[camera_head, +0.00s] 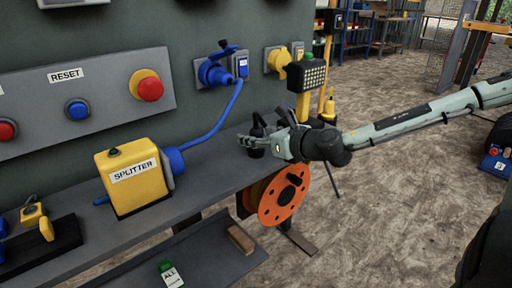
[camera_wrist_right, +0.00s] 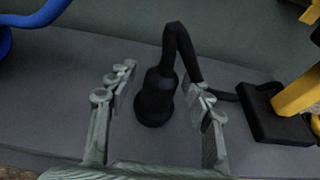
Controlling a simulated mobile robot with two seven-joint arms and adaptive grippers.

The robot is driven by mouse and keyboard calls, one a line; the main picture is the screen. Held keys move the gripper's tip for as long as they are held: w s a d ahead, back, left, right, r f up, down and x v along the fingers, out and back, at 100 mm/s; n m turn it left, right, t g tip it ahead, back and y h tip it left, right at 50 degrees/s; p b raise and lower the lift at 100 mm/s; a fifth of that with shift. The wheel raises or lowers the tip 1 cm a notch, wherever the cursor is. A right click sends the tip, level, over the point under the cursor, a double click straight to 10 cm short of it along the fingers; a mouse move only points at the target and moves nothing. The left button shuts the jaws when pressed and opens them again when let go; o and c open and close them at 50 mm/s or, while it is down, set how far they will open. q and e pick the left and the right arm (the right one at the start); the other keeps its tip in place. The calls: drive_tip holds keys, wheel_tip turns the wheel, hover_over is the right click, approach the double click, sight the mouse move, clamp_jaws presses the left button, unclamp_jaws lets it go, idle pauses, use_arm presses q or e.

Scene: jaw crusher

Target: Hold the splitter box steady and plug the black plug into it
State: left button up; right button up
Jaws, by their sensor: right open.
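The yellow splitter box (camera_head: 136,180), labelled SPLITTER, stands on the grey shelf at the left. A blue plug (camera_head: 174,161) and cable join its right side. The black plug (camera_head: 257,136) stands upright on the shelf to the right of the box, with its cable rising from its top. My right gripper (camera_head: 250,141) is at the black plug. In the right wrist view the plug (camera_wrist_right: 156,97) is between the fingers of this gripper (camera_wrist_right: 160,95), which are open, with gaps on both sides. My left gripper is not in view.
The grey shelf (camera_head: 215,184) runs along the wall panel. A blue wall plug (camera_head: 215,72) feeds the blue cable. A yellow post with a black keypad box (camera_head: 307,79) stands right of my gripper. An orange cable reel (camera_head: 283,195) sits below. The shelf between box and gripper is largely clear.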

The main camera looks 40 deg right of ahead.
drive_tip(key=shift+c, duration=0.3)
clamp_jaws()
drive_tip(key=shift+r, duration=0.15)
